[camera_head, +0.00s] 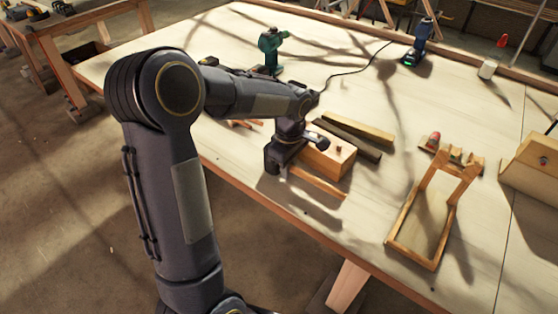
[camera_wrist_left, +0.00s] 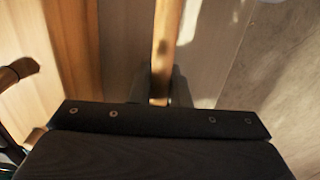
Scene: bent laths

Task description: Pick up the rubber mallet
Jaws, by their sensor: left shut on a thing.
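My left gripper (camera_head: 277,168) is low at the near edge of the workbench, left of a wooden block. It is shut on a slim wooden bar (camera_head: 318,183), which sticks out to the right, close over the bench top. In the left wrist view the bar (camera_wrist_left: 166,35) runs between the two fingers (camera_wrist_left: 160,88). I cannot tell whether this bar is the handle of the rubber mallet. No mallet head shows clearly; the gripper and arm hide part of the bench there. My right gripper is not in view.
The wooden block (camera_head: 328,158) sits just behind the bar, with long laths (camera_head: 358,127) beyond. A wooden frame (camera_head: 424,218) lies to the right. A green tool (camera_head: 271,50) and a blue drill (camera_head: 418,45) stand farther back. The workbench (camera_head: 455,100) is mostly clear between them.

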